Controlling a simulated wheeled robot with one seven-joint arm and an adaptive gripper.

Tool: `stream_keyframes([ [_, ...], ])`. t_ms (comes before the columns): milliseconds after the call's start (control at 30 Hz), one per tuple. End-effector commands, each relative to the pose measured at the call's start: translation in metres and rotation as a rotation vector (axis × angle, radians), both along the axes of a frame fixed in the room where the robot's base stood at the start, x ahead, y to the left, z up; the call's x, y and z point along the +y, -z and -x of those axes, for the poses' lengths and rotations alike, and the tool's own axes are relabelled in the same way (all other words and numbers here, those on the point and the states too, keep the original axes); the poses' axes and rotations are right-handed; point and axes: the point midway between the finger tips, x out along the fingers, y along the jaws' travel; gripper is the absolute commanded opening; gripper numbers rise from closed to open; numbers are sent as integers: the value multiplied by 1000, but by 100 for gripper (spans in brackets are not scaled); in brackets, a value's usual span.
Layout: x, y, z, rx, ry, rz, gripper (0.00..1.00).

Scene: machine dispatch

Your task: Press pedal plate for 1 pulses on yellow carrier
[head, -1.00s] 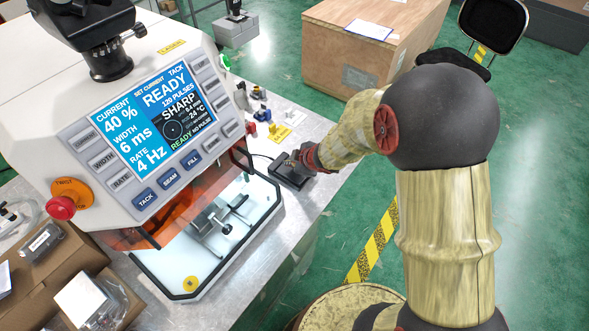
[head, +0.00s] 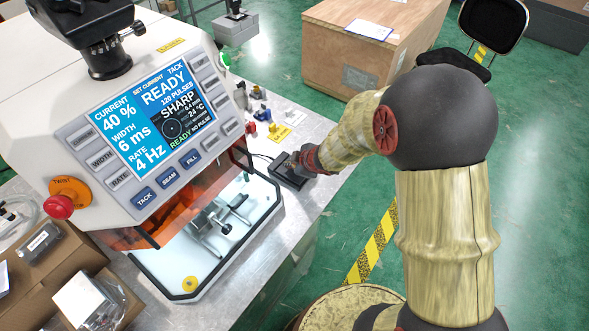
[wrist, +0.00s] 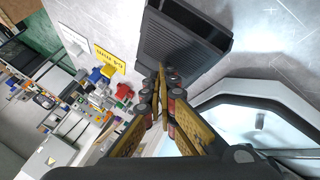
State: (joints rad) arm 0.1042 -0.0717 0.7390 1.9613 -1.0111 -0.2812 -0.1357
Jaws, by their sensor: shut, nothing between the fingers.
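The dark ribbed pedal plate (head: 287,180) lies on the metal bench top, right of the laser machine. It fills the upper middle of the wrist view (wrist: 185,38). My gripper (wrist: 163,72) is shut and empty, its fingertips over the near edge of the plate. I cannot tell whether they touch it. In the head view my gripper (head: 296,163) is at the plate, partly hiding it. A small yellow piece (wrist: 98,75) stands beside red and blue ones; I cannot tell whether it is the yellow carrier. The machine screen (head: 155,118) reads READY and NO PULSE.
The laser machine's glass-fronted chamber (head: 215,225) holds a grey fixture, left of the pedal. A yellow label (head: 280,133) lies behind the pedal. A red stop knob (head: 60,207) is on the machine's left. A wooden crate (head: 365,50) stands on the floor behind.

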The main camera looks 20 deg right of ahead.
Motion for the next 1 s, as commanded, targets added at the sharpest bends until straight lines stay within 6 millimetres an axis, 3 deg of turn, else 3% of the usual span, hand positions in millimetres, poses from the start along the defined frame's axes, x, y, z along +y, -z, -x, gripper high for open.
stream_keyframes([
  [1000,-1,10,1,2,1,0,0],
])
